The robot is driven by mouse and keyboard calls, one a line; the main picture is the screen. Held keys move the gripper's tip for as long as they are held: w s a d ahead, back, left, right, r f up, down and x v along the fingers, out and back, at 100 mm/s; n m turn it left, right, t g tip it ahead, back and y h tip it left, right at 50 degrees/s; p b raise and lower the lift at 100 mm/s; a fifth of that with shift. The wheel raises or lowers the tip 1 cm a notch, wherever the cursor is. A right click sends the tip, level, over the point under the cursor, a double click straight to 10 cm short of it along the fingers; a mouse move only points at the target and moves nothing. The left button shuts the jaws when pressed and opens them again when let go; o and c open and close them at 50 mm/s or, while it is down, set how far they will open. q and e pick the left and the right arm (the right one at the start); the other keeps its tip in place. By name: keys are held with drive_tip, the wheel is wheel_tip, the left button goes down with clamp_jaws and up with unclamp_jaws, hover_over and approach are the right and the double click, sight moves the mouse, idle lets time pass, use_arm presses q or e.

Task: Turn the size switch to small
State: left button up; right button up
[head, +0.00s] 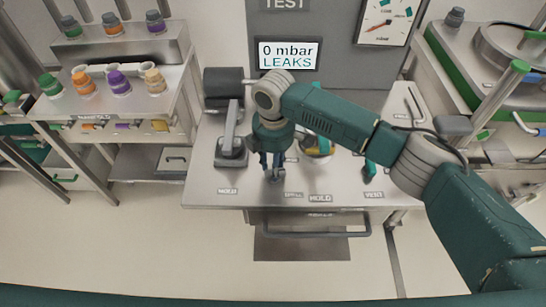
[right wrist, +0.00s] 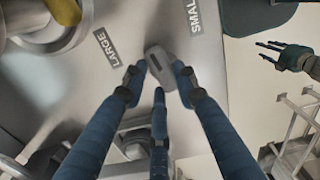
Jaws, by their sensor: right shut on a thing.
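The size switch (right wrist: 157,65) is a small grey knob with a dark slot, on the steel bench top. In the right wrist view it lies between the LARGE label (right wrist: 107,47) and the SMALL label (right wrist: 194,15). My right gripper (right wrist: 157,82) has its blue fingers closed around the knob. In the head view the right gripper (head: 272,174) points down at the bench's front part and hides the switch. My left gripper (right wrist: 271,55) shows at the right of the right wrist view, with spread, empty fingers, away from the bench.
The steel bench (head: 240,190) carries a lever device (head: 231,147) left of the gripper and a round brass-coloured part (head: 317,148) behind it. A display (head: 287,55) reads "0 mbar LEAKS". A rack with coloured-cap bottles (head: 118,83) stands left.

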drive_tip(key=m+p, duration=0.1)
drive_tip(key=m, duration=0.1)
drive_tip(key=m+p, duration=0.1)
drive_tip(key=p, duration=0.1)
drive_tip(key=m+p, duration=0.2)
drive_tip(key=shift+r+m, duration=0.25)
drive_tip(key=shift+m, duration=0.05)
drive_tip(key=m+p, duration=0.3)
drive_tip(key=shift+s+d+m+p, duration=0.1)
drive_tip(key=shift+d+m+p, duration=0.05)
drive_tip(key=shift+m+p, duration=0.2)
drive_tip(key=shift+f+m+p, duration=0.15)
drive_tip(key=shift+m+p, duration=0.3)
drive_tip(key=shift+m, duration=0.4)
drive_tip(key=o, duration=1.2)
drive_tip(key=shift+c, duration=0.2)
wheel_tip(320, 180, up, 12)
